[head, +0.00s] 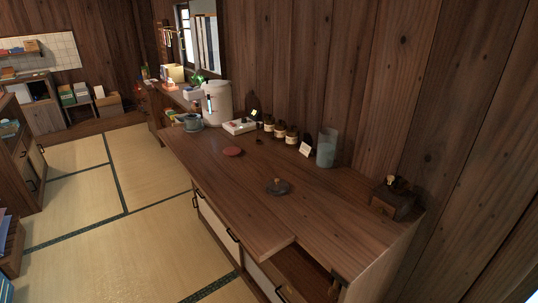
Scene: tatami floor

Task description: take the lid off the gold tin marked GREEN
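I cannot make out a gold tin marked GREEN in the head view. Several small brown jars or tins (279,131) with pale labels stand in a row along the wall at the back of the wooden counter (205,167). Their labels are too small to read, and I cannot tell whether one of them is the tin. My gripper is not in view.
A glass cylinder (327,148), a white card (305,149) and a small wooden box (392,199) stand along the wall. A reddish disc (232,151), white tray (240,126) and teapot (192,122) are farther back. Tatami floor (150,240) is clear left of the counter.

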